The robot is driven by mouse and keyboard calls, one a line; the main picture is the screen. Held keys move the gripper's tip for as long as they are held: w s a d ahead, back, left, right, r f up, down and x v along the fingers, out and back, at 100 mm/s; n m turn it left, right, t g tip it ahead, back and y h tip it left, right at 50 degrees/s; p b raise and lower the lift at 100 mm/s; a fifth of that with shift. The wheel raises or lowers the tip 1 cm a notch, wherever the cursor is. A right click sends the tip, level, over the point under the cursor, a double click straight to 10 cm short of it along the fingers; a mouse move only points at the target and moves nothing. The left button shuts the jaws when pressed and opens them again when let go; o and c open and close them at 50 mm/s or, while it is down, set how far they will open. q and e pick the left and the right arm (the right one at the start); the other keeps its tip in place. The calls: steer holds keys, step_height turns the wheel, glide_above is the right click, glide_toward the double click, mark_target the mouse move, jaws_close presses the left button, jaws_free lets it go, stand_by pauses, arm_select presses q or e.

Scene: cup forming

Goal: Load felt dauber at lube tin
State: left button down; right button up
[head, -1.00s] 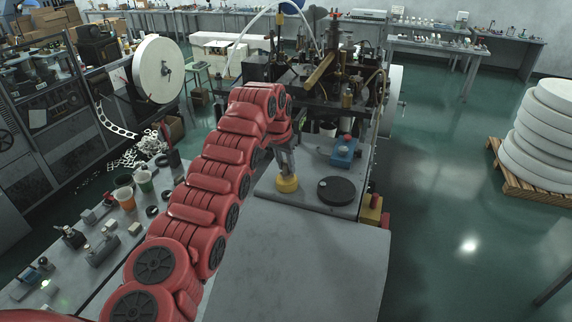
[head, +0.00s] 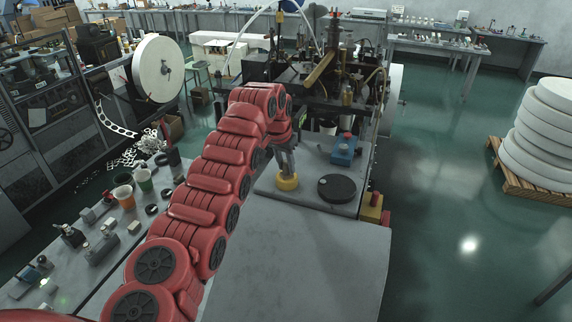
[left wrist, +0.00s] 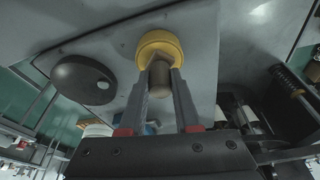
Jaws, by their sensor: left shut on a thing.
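My left gripper (head: 286,163) comes down over the near part of the grey machine table. In the left wrist view its fingers (left wrist: 160,95) are shut on a brown cylinder, which I take for the felt dauber (left wrist: 160,80). A yellow round piece (left wrist: 160,43) is at the cylinder's far end; it also shows at table level in the head view (head: 287,181). I cannot tell whether the two are joined. A flat black round thing, perhaps the lube tin (head: 337,188), lies just right of it, apart from the gripper. It also shows in the left wrist view (left wrist: 84,80).
A blue box with a red top (head: 345,150) stands behind the black round thing. The forming machine (head: 330,85) rises at the back. A side bench at left holds cups (head: 124,197) and small parts. A yellow block (head: 371,208) sits at the table's right edge.

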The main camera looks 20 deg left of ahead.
mark_target(286, 162)
arm_select(q)
steer(key=shift+s+f+b, duration=0.1)
steer(key=shift+f+b, duration=0.05)
steer(key=shift+b, duration=0.3)
stand_by(1.3)
step_height(286, 162, up, 2)
steer(key=shift+r+p, duration=0.1)
steer(key=shift+p, duration=0.3)
steer(key=shift+r+p, duration=0.6)
steer(key=shift+r, duration=1.9)
